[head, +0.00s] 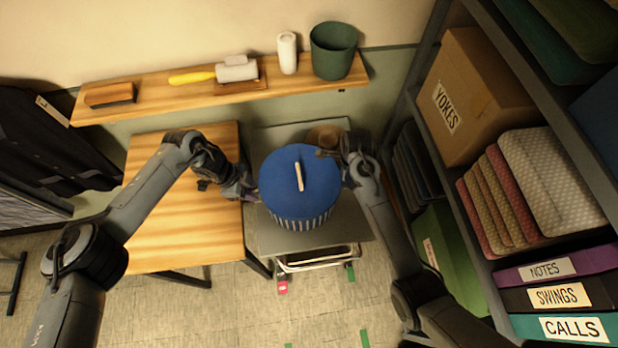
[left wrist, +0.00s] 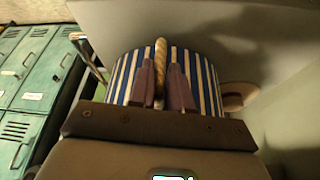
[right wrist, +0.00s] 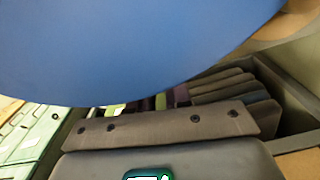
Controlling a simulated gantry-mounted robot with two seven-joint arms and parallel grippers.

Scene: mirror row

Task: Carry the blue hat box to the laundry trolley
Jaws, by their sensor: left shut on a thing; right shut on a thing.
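The blue hat box (head: 300,182) has a plain blue lid with a pale peg-like piece on top and blue-and-white striped sides. My left gripper (head: 250,190) is shut on the rope handle at its left side; the rope (left wrist: 160,68) shows between the fingers in the left wrist view. My right gripper (head: 338,158) is at the box's right side, shut on it; the lid (right wrist: 130,45) hides most of that grip in the right wrist view. The grey trolley (head: 345,232) with a chrome frame is beneath the box. I cannot tell whether they touch.
A wooden table (head: 185,215) stands left of the trolley. A round brown thing (head: 324,136) is behind the box. A wall shelf (head: 200,98) holds a brush, a roller and a green bin (head: 333,50). A loaded rack (head: 480,215) closes the right side. Open floor lies in front.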

